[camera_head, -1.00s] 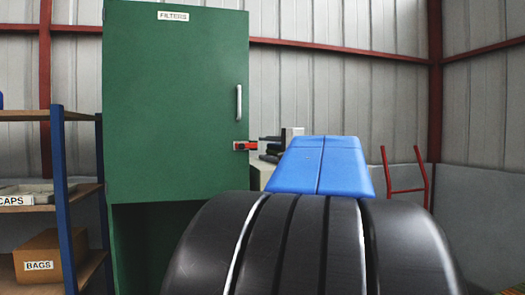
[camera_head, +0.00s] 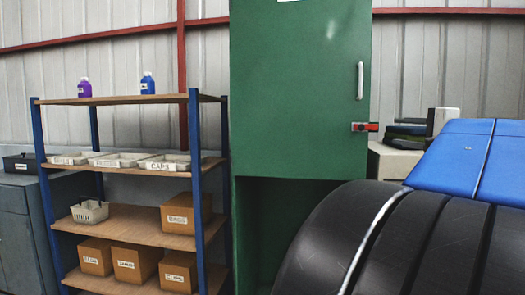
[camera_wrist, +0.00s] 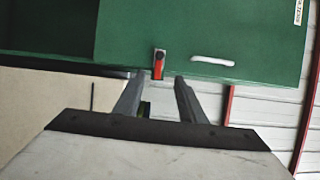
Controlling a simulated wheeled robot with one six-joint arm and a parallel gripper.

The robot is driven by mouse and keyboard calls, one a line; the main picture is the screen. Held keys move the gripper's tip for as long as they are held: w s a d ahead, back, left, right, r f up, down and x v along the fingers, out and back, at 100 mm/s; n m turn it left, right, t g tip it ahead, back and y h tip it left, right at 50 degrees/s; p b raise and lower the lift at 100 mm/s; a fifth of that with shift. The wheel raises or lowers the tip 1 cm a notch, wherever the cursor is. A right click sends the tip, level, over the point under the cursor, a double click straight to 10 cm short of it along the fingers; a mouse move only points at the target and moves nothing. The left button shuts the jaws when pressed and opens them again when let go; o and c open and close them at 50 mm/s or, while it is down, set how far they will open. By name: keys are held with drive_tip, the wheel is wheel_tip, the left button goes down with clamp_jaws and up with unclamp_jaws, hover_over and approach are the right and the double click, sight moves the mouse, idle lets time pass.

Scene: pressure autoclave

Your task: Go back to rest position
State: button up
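My gripper (camera_wrist: 158,88) shows in the wrist view with its two fingers apart and nothing held between the tips. Beyond the tips is a red and grey latch (camera_wrist: 159,66) on the green cabinet (camera_wrist: 130,35); the tips look apart from it. In the head view the green cabinet (camera_head: 295,90) stands right of the middle with its upper door shut. The latch (camera_head: 365,127) sits at the door's right edge, below a pale handle (camera_head: 360,81). My gripper is out of sight in the head view.
A blue-framed shelf unit (camera_head: 140,168) stands left of the cabinet with bottles, trays, a basket and boxes. A grey cabinet (camera_head: 25,225) is at the far left. A pale unit (camera_head: 392,165) with dark stacked items stands right of the green cabinet. My arm blocks the lower right.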

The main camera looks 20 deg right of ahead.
drive_tip(key=w+a+f+n+g+y, duration=0.2)
drive_tip(key=a+f+n+g+y, duration=0.6)
drive_tip(key=a+f, duration=1.6)
drive_tip(key=s+a+f+n+g+h, duration=0.2)
drive_tip(key=s+a+f+n, duration=0.3)
drive_tip(key=s+f, duration=0.3)
drive_tip(key=s+a+f+n+g+h, duration=0.3)
drive_tip(key=s+a+f+n, duration=0.2)
drive_tip(key=f, duration=0.6)
drive_tip(key=shift+s+a+f+n, duration=0.15)
drive_tip(key=shift+s+f+n, duration=0.2)
drive_tip(key=shift+s+n, duration=0.9)
drive_tip(key=shift+s+m, duration=0.2)
drive_tip(key=shift+m, duration=0.05)
